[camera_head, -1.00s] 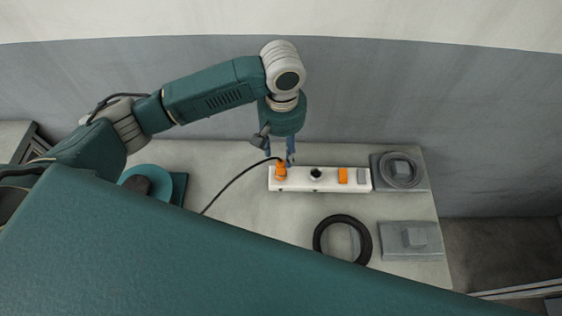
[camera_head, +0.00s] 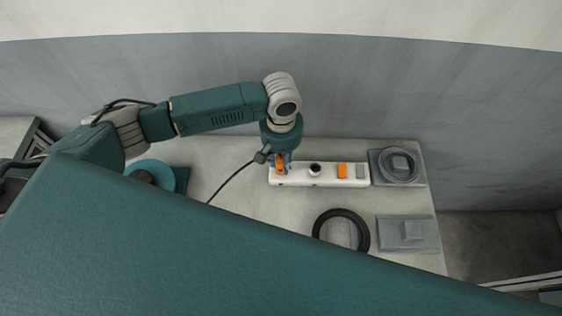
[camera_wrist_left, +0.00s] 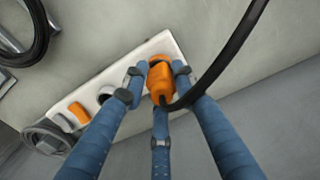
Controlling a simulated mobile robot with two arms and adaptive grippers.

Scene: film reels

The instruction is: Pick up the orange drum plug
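The orange drum plug (camera_head: 280,165) stands at the left end of a white power strip (camera_head: 318,183), with a black cable running from it to the left. My left gripper (camera_head: 283,158) is over that end, its blue fingers down around the plug and partly hiding it. In the left wrist view the plug (camera_wrist_left: 160,80) sits between the fingers (camera_wrist_left: 157,88). They look spread around it, with a small gap on the left side, so I see no firm grip. The plug still rests at the strip. My right gripper is not in view.
The strip also has a dark round socket (camera_head: 315,169), an orange switch (camera_head: 342,170) and a grey block (camera_head: 360,171). A black ring (camera_head: 322,221) lies in front. Grey fixtures (camera_head: 408,233) stand at the right, a teal reel (camera_head: 160,170) at the left. A wall rises behind.

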